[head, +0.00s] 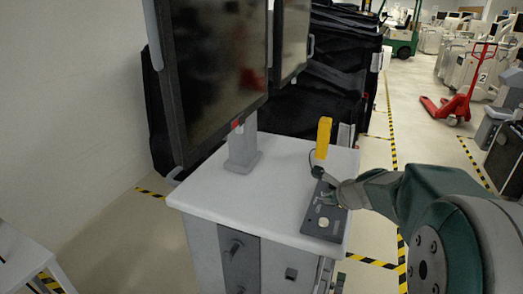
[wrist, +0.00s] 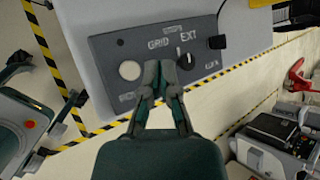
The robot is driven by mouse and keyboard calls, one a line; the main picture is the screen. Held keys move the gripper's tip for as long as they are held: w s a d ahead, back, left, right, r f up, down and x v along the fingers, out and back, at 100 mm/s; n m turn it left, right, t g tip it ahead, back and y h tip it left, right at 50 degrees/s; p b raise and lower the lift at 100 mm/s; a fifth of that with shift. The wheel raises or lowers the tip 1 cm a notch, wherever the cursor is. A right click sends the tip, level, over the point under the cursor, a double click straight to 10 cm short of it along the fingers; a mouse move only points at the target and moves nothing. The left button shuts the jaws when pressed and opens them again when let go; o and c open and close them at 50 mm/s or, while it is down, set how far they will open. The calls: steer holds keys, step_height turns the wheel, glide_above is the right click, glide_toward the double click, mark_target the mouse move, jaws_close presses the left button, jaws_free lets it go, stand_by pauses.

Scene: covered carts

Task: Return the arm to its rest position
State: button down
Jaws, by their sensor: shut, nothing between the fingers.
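My gripper (head: 322,180) reaches in from the right in the head view, over a dark control panel (head: 318,225) on the cart's white top. In the wrist view my gripper (wrist: 160,72) is shut and empty, its fingertips over the same panel (wrist: 110,60). A round pale button (wrist: 130,70) is left of the fingers. My green arm (head: 420,195) is stretched out over the cart's right side.
The white cart (head: 225,200) carries a large dark screen (head: 215,70) on a post. A yellow block-like part (head: 323,138) stands behind the panel. Black covered carts (head: 325,80) are behind. A red pallet jack (head: 455,105) is at the far right. Open floor with striped tape lies between.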

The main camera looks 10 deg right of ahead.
steer(key=s+a+r+n+g+y, duration=0.1)
steer(key=s+a+r+n+g, duration=0.3)
steer(key=s+a+n, duration=1.2)
steer(key=s+d+n+h, duration=0.1)
steer(key=s+n+h, duration=0.1)
steer(key=s+n, duration=0.7)
steer(key=shift+d+r, duration=0.15)
